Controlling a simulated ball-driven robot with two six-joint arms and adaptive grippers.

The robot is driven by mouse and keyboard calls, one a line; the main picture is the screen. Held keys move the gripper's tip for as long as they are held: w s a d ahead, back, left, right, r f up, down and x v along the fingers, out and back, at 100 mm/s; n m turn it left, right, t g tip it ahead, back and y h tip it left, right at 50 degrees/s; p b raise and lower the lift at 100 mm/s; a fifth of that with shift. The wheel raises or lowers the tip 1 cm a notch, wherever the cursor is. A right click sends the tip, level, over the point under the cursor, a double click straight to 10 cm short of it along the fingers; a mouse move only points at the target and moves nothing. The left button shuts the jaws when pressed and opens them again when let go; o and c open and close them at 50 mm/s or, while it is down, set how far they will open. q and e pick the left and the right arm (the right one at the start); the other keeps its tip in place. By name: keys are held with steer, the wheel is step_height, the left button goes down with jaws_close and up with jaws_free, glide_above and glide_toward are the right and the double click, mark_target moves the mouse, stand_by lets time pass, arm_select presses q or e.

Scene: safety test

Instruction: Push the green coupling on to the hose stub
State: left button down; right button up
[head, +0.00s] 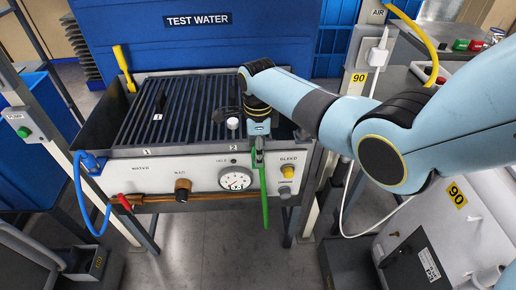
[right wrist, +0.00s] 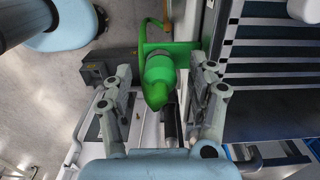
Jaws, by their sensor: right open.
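The green coupling (right wrist: 158,78) shows in the right wrist view, with a rounded nose, a grey band and a flat green plate behind it. My right gripper (right wrist: 167,72) is open, with one finger on each side of the coupling and visible gaps between. In the head view my right gripper (head: 258,152) points down at the front panel of the test bench, right of the gauge. A long green part (head: 264,198) hangs just below it; its link to the coupling is unclear. I cannot make out the hose stub. My left gripper is not in view.
The bench's front panel (head: 150,178) carries a gauge (head: 236,178), a yellow bleed knob (head: 287,171) and a brass fitting (head: 183,190). A blue hose (head: 79,195) and a red handle (head: 124,202) are at left. A slatted grate (head: 185,105) lies behind; a white cable (head: 345,205) hangs right.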

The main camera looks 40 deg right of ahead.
steer(key=shift+r, duration=0.1)
step_height(320, 180, up, 12)
stand_by(0.5)
stand_by(0.4)
